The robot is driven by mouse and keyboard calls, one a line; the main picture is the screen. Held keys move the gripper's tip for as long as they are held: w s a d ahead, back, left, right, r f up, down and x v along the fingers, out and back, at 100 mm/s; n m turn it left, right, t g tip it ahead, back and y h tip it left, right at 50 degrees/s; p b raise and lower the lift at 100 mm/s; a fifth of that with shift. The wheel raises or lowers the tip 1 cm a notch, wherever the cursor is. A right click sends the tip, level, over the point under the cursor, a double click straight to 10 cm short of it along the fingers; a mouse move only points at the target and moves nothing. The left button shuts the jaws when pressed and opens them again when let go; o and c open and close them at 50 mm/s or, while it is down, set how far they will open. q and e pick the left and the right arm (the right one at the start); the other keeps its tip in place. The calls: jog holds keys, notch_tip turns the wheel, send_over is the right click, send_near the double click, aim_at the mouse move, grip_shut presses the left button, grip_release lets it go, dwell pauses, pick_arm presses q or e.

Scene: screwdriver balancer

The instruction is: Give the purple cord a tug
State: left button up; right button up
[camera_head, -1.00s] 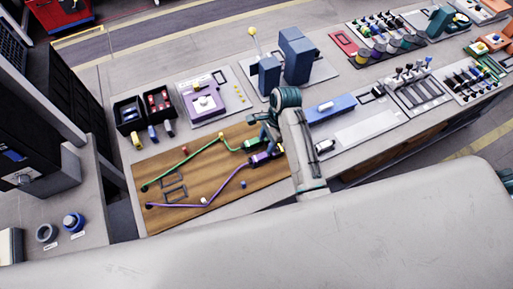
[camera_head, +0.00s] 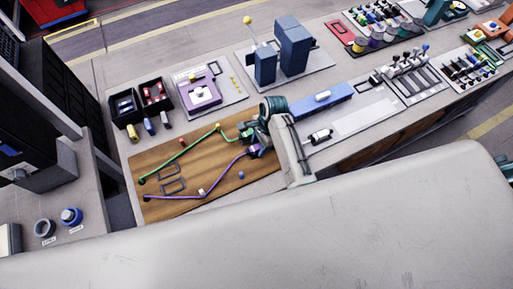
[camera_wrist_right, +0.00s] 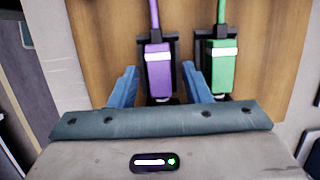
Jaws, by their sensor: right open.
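The purple cord (camera_head: 218,174) runs across the wooden board (camera_head: 212,203) from a dark end at the left, past a white peg, to a purple plug in a dark socket. In the right wrist view the purple plug (camera_wrist_right: 159,72) has a white band, with the purple cord (camera_wrist_right: 155,14) leading away from it. My right gripper (camera_wrist_right: 158,82) is open, its blue fingers on either side of the purple plug with visible gaps. In the head view my right gripper (camera_head: 252,138) covers much of the plug. My left gripper is not in view.
A green cord (camera_head: 192,146) runs along the same board. Its green plug (camera_wrist_right: 222,66) sits just right of my right finger in the wrist view. A blue peg (camera_head: 241,175) stands near the purple cord. Black bins (camera_head: 125,108) stand behind the board.

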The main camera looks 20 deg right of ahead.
aim_at(259, 146)
grip_shut()
jog(key=shift+a, duration=0.1)
dwell(0.5)
jog(key=shift+p, duration=0.3)
dwell(0.4)
grip_release()
jog(key=shift+r, duration=3.55)
